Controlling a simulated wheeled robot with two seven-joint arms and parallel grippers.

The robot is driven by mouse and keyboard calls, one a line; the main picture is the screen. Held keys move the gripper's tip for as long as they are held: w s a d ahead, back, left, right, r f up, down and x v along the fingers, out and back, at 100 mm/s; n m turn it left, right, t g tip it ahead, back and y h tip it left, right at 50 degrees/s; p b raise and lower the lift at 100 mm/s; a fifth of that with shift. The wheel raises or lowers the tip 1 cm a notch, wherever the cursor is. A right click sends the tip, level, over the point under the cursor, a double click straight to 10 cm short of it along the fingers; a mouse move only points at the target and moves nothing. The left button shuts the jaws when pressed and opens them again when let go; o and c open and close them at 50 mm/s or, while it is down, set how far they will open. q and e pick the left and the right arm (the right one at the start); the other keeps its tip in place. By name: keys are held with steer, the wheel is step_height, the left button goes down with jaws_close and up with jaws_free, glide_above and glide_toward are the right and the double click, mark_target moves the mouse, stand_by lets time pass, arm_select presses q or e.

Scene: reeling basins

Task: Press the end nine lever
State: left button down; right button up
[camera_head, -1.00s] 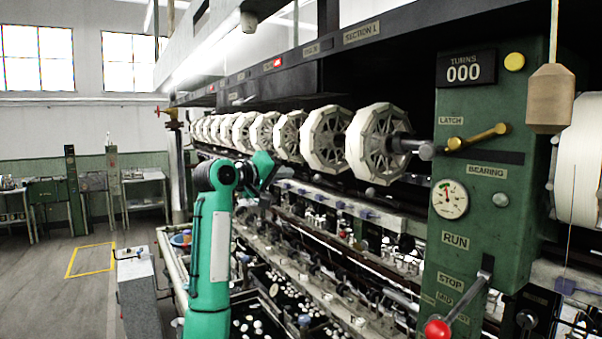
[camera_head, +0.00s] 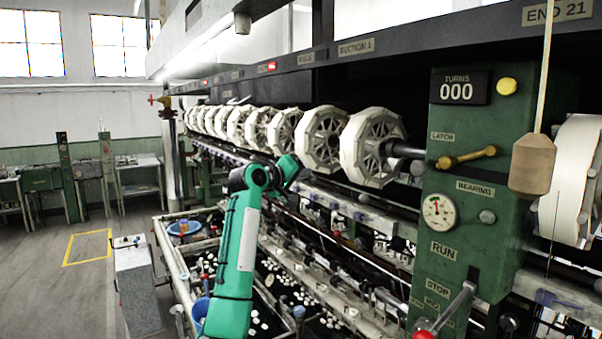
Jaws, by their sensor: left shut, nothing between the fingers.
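My left arm (camera_head: 235,255), teal, comes up from the bottom and bends toward the machine. My left gripper (camera_head: 302,176) is small and dark beyond the wrist, in front of the row of reels; it is shut with nothing in it, and its fingertips are hard to make out. Small levers and fittings line the machine's long rail (camera_head: 330,200) beneath the reels. I cannot tell which one is the end nine lever; no label for it is readable. My right gripper is not in view.
White reels (camera_head: 372,148) run in a row above the basins (camera_head: 262,300). A green control post (camera_head: 455,255) with a red-knobbed lever (camera_head: 422,335) stands at right. A wooden weight (camera_head: 532,165) hangs in front. A grey box (camera_head: 135,285) stands left; the floor beyond is open.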

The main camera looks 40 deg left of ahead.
arm_select(q)
step_height(320, 180, down, 7)
steer(key=s+n+t+b, duration=0.1)
steer(key=t+b, duration=0.5)
steer(key=b, duration=1)
steer(key=shift+a+n, duration=0.2)
steer(key=shift+n, duration=0.3)
stand_by(0.6)
steer(key=shift+s, duration=0.15)
